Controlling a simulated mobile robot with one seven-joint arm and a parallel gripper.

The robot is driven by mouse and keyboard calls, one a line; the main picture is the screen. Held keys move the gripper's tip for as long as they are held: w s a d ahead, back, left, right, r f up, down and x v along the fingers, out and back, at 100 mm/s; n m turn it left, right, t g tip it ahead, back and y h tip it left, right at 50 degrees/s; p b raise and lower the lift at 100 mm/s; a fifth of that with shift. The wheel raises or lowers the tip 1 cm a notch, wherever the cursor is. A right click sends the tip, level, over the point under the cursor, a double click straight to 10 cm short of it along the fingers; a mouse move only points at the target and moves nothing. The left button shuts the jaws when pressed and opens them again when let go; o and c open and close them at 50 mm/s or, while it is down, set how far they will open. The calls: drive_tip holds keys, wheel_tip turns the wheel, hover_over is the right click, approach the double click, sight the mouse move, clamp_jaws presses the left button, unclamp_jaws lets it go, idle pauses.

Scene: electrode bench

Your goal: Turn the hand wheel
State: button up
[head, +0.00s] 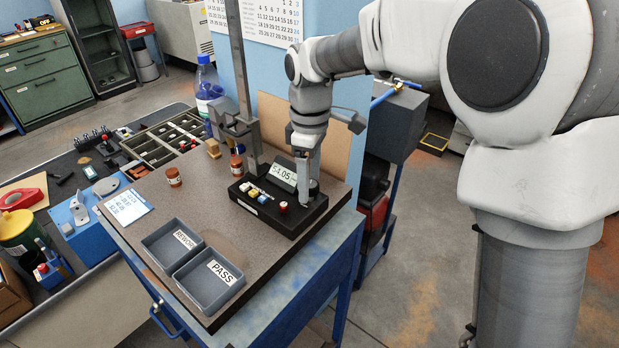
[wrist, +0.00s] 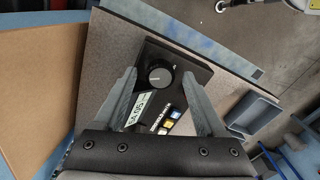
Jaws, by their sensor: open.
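A round dark knob with a pale rim (wrist: 160,75), the only wheel-like part I can make out, sits on the black gauge base (wrist: 187,64). The base also shows in the head view (head: 268,215), with a display reading 54.05 (head: 284,176) and several coloured buttons. My gripper (wrist: 158,72) is open, its two fingers on either side of the knob in the wrist picture. I cannot tell whether they touch it or how high they are above it. In the head view my gripper (head: 303,190) points down over the right part of the base and mostly hides the knob.
A grey post (head: 241,80) rises behind the base. Two grey trays, REWORK (head: 150,243) and PASS (head: 190,290), lie at the bench's front left. The bench's right edge is close to the base.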

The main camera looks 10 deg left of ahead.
clamp_jaws()
idle(0.3)
idle(0.3)
